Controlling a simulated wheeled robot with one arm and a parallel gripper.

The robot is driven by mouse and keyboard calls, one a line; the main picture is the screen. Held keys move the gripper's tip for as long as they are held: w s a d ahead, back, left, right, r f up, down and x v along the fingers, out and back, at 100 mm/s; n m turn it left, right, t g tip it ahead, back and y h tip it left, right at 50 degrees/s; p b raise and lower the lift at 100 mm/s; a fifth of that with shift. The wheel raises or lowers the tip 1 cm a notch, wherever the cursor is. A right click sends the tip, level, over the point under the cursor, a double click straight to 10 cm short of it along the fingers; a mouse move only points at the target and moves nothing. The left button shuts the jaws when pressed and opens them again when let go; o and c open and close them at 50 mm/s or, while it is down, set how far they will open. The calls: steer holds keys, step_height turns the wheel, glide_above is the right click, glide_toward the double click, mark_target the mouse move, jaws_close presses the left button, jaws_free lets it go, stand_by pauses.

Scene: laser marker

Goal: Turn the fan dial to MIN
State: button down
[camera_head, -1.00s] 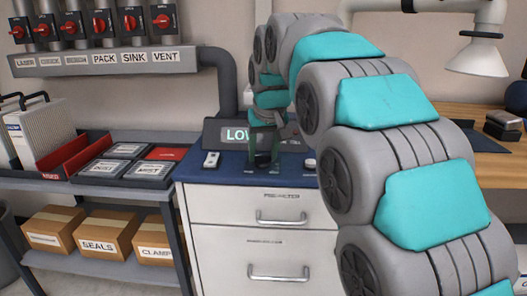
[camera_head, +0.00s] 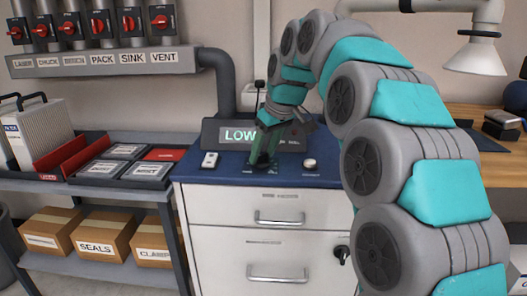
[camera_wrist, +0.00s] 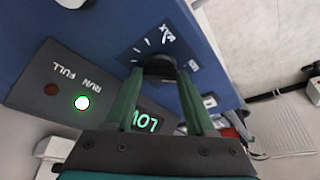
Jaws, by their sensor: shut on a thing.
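The fan dial (camera_wrist: 160,66) is a dark round knob on the blue panel (camera_wrist: 110,35), with white tick marks and a label that looks like MAX beside it. My gripper (camera_wrist: 160,72) has its two green fingers closed on the dial from either side. In the head view my gripper (camera_head: 264,160) reaches down to the blue cabinet top and hides the dial. The dial's pointer direction cannot be made out. The grey display box (camera_head: 212,133) behind it reads LOW; in the wrist view the display (camera_wrist: 146,121) appears upside down.
A small white switch (camera_head: 210,160) lies left of my gripper and a pale round knob (camera_head: 309,163) right of it. In the wrist view a green light (camera_wrist: 82,103) glows on the display box. Shelves with trays (camera_head: 100,168) stand left.

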steer(key=shift+c, duration=1.2)
jaws_free()
steer(key=shift+r, duration=0.1)
steer(key=v, duration=0.7)
steer(key=shift+r, duration=0.3)
steer(key=shift+s+d, duration=0.15)
steer(key=s+d+f+m+g+h, duration=0.1)
steer(key=s+d+f+m, duration=0.2)
steer(key=s+f, duration=0.6)
steer(key=s+d+f+m+g+h, duration=0.1)
steer(key=s+d+f, duration=0.6)
steer(key=s, duration=0.9)
steer(key=s+d+f+m+g+h, duration=0.1)
steer(key=s+d+f+m+g, duration=0.2)
steer(key=s+f, duration=1)
steer(key=shift+s+d+f+m, duration=0.2)
steer(key=shift+s+d+m, duration=0.1)
steer(key=shift+d+m, duration=0.6)
